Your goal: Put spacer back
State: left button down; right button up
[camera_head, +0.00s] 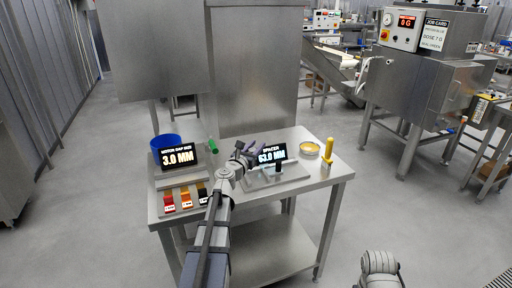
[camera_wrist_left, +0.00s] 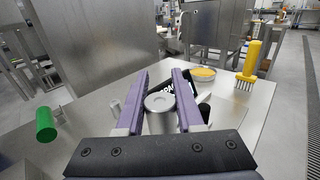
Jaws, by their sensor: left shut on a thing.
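My left gripper (camera_head: 245,152) is over the middle of the steel table, beside the display reading SPACER 63.0 MM (camera_head: 272,153). In the left wrist view its purple fingers (camera_wrist_left: 161,92) are closed on a round, grey metal piece with a flat top, which looks like the spacer (camera_wrist_left: 160,102). The piece stands upright between the fingers; its lower end is hidden. The display shows partly behind the fingers. I cannot tell whether the piece touches the fixture under the display. My right gripper is not in view.
On the steel table (camera_head: 255,187) stand a 3.0 MM display (camera_head: 178,157), red, orange and black tagged blocks (camera_head: 186,199), a blue bowl (camera_head: 165,144), a green cylinder (camera_head: 212,146), a yellow-handled brush (camera_head: 327,152) and a yellow-filled dish (camera_head: 309,148). The front right tabletop is clear.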

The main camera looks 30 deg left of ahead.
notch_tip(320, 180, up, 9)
jog(key=p, duration=0.8)
